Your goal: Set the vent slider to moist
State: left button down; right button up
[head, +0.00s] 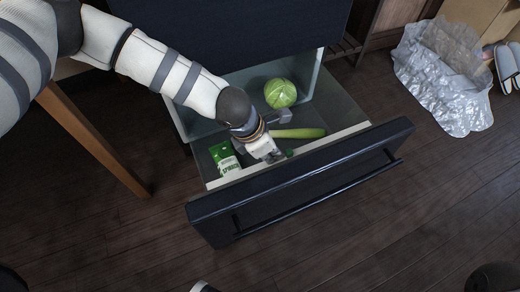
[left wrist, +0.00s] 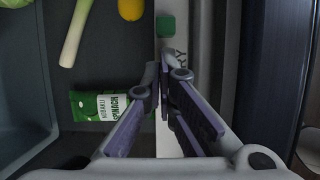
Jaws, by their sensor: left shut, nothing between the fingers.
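The vent slider is a small green knob (left wrist: 166,26) on the pale strip (left wrist: 169,138) along the drawer's front wall. In the head view the knob (head: 289,152) is a tiny green spot beside my left gripper (head: 272,158). In the left wrist view my left gripper (left wrist: 165,72) is shut and empty, its fingertips over the strip, a short gap from the knob. Letters ending in "RY" show beside the fingertips; the start is hidden. I see no "moist" mark. My right gripper is not in view.
The open drawer (head: 300,187) holds a cabbage (head: 280,93), a leek (head: 298,133), a green spinach packet (head: 224,157) and a yellow fruit (left wrist: 130,9). Its dark front has a bar handle (head: 318,197). A wooden leg (head: 92,139) stands left; crumpled plastic (head: 440,80) lies right.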

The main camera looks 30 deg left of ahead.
pick_arm(q)
jog(key=shift+w+d+r, duration=0.1)
jog(key=shift+w+d, duration=0.1)
jog(key=shift+w, duration=0.05)
